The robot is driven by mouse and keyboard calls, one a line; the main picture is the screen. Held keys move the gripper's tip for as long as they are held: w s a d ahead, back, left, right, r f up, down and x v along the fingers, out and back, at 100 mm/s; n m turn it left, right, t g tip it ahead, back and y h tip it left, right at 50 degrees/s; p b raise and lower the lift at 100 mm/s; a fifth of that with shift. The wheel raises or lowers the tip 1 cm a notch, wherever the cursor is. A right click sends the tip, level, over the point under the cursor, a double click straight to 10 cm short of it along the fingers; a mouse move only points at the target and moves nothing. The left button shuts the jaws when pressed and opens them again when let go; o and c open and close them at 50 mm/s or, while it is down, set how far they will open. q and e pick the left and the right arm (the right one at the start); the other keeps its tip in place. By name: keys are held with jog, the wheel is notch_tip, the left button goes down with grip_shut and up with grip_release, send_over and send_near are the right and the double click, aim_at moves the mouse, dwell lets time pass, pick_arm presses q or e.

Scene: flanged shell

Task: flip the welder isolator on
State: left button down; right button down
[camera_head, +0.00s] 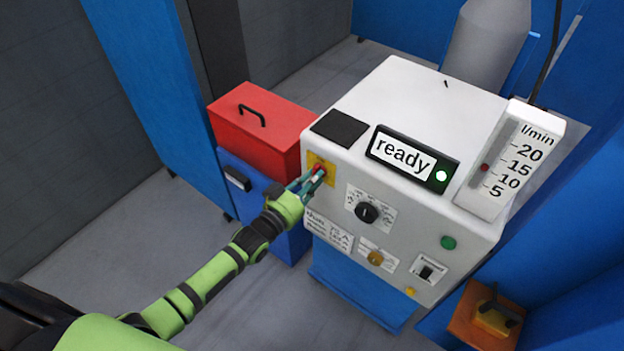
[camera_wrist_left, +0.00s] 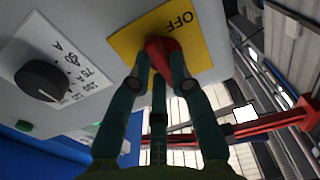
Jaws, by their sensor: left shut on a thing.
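The welder (camera_head: 420,95) is a white box with a front panel, in the head view. Its isolator is a red handle (camera_wrist_left: 163,52) on a yellow plate (camera_wrist_left: 187,22) marked OFF, at the panel's upper left. The plate also shows in the head view (camera_head: 328,179). My left gripper (camera_head: 316,174) is shut on the red handle, with fingers on both sides of it in the left wrist view (camera_wrist_left: 155,65). The fingers partly hide the handle and plate. My right gripper is not in view.
A black dial (camera_head: 367,212) is right of the plate; a brass-coloured knob (camera_head: 375,258), a green button (camera_head: 448,242) and a black switch (camera_head: 426,272) are lower. A red toolbox (camera_head: 262,130) stands close left on a blue box. Open floor lies in front and left.

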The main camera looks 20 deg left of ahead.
pick_arm(q)
jog(key=c, duration=1.1)
grip_release()
jog(key=v, duration=1.2)
jog(key=shift+r, duration=0.1)
